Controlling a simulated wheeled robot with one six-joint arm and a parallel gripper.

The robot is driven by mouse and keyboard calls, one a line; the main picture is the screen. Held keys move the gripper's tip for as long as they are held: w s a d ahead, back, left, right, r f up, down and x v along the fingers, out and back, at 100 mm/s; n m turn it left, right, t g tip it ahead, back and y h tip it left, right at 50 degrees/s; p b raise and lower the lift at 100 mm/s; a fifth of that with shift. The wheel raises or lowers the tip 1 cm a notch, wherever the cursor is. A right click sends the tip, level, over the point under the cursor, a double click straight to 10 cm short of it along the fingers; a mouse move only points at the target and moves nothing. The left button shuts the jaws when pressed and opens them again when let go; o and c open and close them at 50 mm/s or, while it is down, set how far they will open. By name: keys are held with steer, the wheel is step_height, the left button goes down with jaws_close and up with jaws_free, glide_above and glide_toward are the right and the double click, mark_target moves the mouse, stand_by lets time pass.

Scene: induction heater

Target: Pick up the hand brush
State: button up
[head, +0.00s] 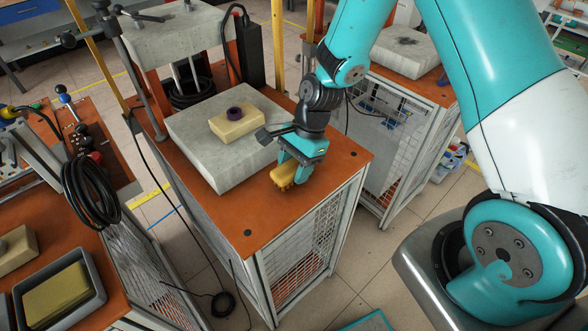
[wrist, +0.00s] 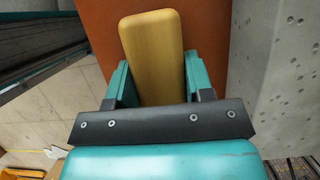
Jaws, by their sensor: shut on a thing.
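The hand brush (head: 284,175) is a small yellow-brown block with a lumpy lower edge. It is at the orange-brown top of the heater bench, in front of the grey slab. In the wrist view the brush (wrist: 152,50) lies lengthwise between the two teal fingers. My gripper (head: 295,162) points down over the brush and is shut on it. In the wrist view my gripper (wrist: 158,82) has a finger on each side of it. I cannot tell whether the brush touches the bench top. Its bristles are hidden in the wrist view.
The grey slab (head: 200,135) stands beside the brush, with a yellow block (head: 238,124) and a dark ring (head: 234,113) on it. The bench top (head: 245,228) is clear at its front corner. A grey tray (head: 92,276) sits on the bench at lower left.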

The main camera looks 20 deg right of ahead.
mark_target(294, 164)
step_height(294, 164, up, 20)
steer(key=shift+f, duration=0.2)
